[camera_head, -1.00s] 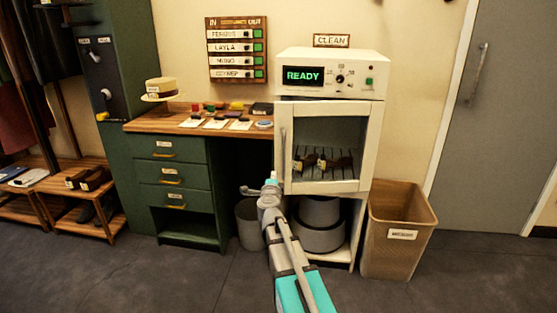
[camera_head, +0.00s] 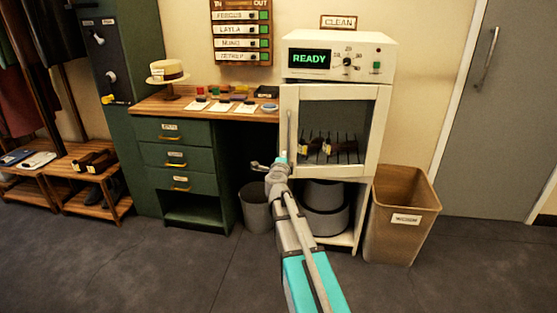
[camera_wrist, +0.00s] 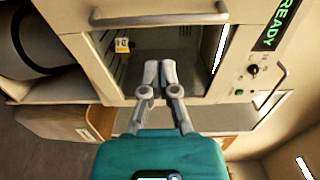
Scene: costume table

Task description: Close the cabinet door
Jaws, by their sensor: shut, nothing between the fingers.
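The white cabinet (camera_head: 385,120) has a framed glass door (camera_head: 336,178) with a vertical bar handle (camera_head: 290,135) on its left side. The door looks flush or nearly flush with the cabinet front; a small gap cannot be ruled out. In the wrist view the door frame (camera_wrist: 85,62) and handle (camera_wrist: 160,18) appear turned sideways. My gripper (camera_wrist: 160,72) is shut and empty, its fingertips in front of the glass; contact cannot be told. In the head view my gripper's teal housing (camera_head: 282,158) is at the door's lower left, hiding its fingers.
Below are grey round containers (camera_head: 325,212) on an open shelf. A wicker bin (camera_head: 400,215) stands right of the cabinet, a grey bin (camera_head: 255,208) left. Green drawers (camera_head: 175,155) stand further left. The front floor is clear.

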